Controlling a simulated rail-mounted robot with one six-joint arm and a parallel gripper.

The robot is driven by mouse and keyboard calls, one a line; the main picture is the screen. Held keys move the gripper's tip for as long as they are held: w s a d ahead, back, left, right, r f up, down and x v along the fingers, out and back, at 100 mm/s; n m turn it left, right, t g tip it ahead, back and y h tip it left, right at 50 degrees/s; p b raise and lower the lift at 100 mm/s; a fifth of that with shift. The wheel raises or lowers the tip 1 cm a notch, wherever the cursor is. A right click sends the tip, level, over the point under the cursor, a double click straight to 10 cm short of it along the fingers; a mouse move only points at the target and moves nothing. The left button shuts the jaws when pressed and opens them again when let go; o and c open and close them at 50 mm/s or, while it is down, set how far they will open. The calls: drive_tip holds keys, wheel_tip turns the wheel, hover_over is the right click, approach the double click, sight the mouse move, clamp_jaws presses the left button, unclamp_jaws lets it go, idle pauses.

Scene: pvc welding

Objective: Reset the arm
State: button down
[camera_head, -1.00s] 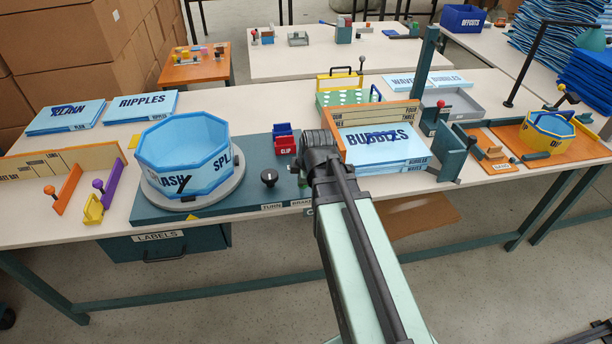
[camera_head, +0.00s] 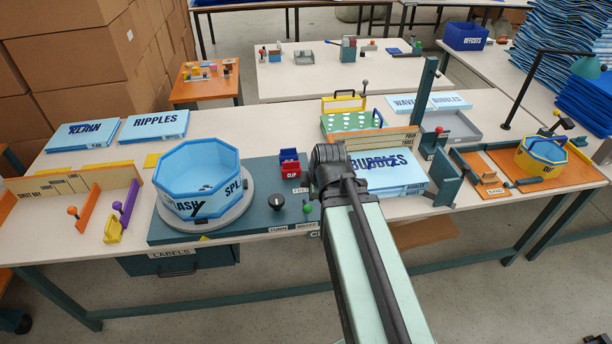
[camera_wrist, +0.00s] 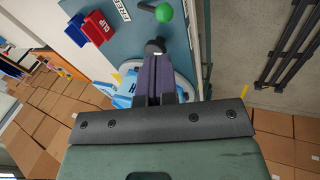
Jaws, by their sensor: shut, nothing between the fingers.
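In the wrist view my gripper (camera_wrist: 156,70) has its two dark fingers pressed together with nothing between them. The fingertips appear close to the black knob (camera_wrist: 154,46) of the teal turntable base; whether they touch is unclear. In the head view my arm reaches over the front table edge and its dark end joint hides the gripper. The black knob (camera_head: 276,202) and a green knob (camera_head: 307,208) show just left of the arm; the green knob is also in the wrist view (camera_wrist: 164,12).
The blue octagonal pool (camera_head: 203,180) sits on the grey turntable at left. The BUBBLES sheet stack (camera_head: 390,172) lies just right of my arm.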

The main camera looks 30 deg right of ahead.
drive_tip(key=s+a+f+m+g, duration=0.1)
drive_tip(key=s+a+m+g, duration=0.3)
drive_tip(key=a+m, duration=0.9)
drive_tip(key=shift+s+f+g+y, duration=0.15)
drive_tip(key=shift+s+g+y, duration=0.15)
drive_tip(key=shift+s, duration=0.25)
